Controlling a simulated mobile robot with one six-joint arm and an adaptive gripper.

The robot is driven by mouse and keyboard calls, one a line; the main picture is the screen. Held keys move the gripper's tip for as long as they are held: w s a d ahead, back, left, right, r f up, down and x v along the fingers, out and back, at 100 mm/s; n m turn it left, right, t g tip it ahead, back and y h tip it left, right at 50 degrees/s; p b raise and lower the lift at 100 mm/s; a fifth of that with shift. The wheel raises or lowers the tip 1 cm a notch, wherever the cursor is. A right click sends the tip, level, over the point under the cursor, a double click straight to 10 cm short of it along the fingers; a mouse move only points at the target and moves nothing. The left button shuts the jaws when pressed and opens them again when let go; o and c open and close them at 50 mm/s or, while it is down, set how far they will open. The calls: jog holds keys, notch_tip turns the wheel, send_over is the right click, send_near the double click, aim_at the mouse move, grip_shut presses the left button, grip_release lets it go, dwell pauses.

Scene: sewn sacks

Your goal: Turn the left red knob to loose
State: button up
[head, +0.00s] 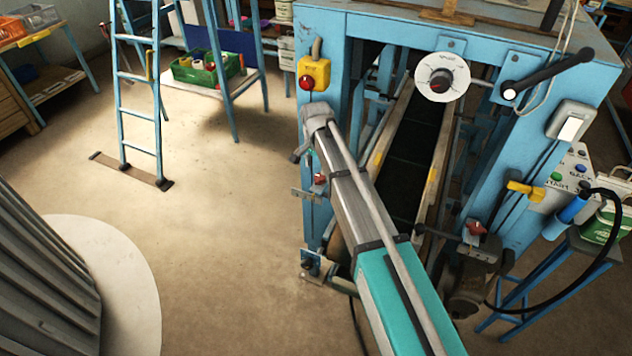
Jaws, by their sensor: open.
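The left red knob (320,179) is a small red handle on a fitting at the left blue post of the machine. A second red knob (477,228) sits on a grey block at the right post. My arm reaches up from the bottom middle to the left post. My gripper (307,158) shows only in part, small and dark, below the wrist and just above and left of the left red knob. It is open. The arm hides part of it, and I cannot tell whether it touches the knob.
The blue machine (330,35) has a dark belt (408,165) between its posts. A yellow box with a red button (306,82) is on the left post. A white dial (441,80) and a black lever (545,72) are nearby.

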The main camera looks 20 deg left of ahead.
aim_at(316, 180)
jog(key=shift+f+b, duration=2.85)
jog(key=shift+f, duration=0.25)
jog(key=shift+c, duration=0.3)
